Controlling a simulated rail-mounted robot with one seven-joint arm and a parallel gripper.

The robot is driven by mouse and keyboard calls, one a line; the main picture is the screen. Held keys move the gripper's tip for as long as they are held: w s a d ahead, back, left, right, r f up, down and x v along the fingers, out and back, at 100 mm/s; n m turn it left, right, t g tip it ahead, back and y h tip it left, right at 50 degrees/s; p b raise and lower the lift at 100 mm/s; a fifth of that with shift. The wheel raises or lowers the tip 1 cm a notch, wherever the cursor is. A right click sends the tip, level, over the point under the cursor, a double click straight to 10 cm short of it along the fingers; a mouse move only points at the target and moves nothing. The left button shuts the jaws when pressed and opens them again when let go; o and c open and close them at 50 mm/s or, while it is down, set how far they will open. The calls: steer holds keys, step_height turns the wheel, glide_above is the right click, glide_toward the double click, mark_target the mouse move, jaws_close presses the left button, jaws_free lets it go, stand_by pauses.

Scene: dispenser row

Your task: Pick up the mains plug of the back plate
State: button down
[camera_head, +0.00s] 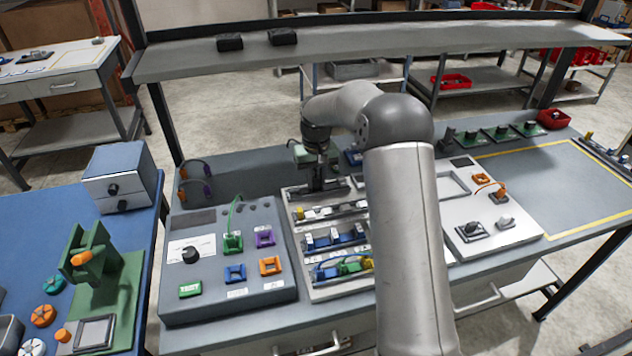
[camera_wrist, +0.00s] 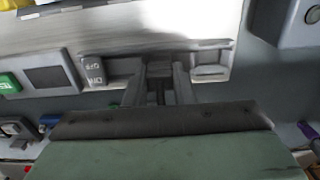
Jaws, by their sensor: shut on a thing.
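The back plate (camera_head: 297,258) is a pale panel on the middle bench carrying several rows of modules; it also shows in the wrist view (camera_wrist: 120,28). My gripper (camera_head: 317,186) points down at the dark row along the plate's far edge. In the wrist view my gripper (camera_wrist: 159,90) is shut on a dark, narrow piece, which I take to be the mains plug (camera_wrist: 158,92). The fingers hide most of it. It is over a grey recess beside the ON/OFF switch (camera_wrist: 95,70). I cannot tell whether it still touches the plate.
A grey panel with coloured sockets (camera_head: 205,275) stands left of the plate, and a white panel (camera_head: 470,215) stands right. A shelf (camera_head: 380,42) spans above the bench behind my arm. The yellow-outlined area (camera_head: 560,180) at right is clear.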

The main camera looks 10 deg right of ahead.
steer(key=s+d+r+b, duration=0.4)
steer(key=s+d+r, duration=0.1)
steer(key=s+r, duration=0.7)
steer(key=shift+s+b, duration=0.4)
steer(key=shift+s, duration=0.2)
steer(key=shift+r+p, duration=1)
steer(key=shift+r, duration=0.1)
step_height(320, 180, up, 3)
steer(key=shift+f+p, duration=0.1)
steer(key=shift+p, duration=1.15)
steer(key=shift+w+a, duration=0.1)
steer(key=shift+w, duration=0.05)
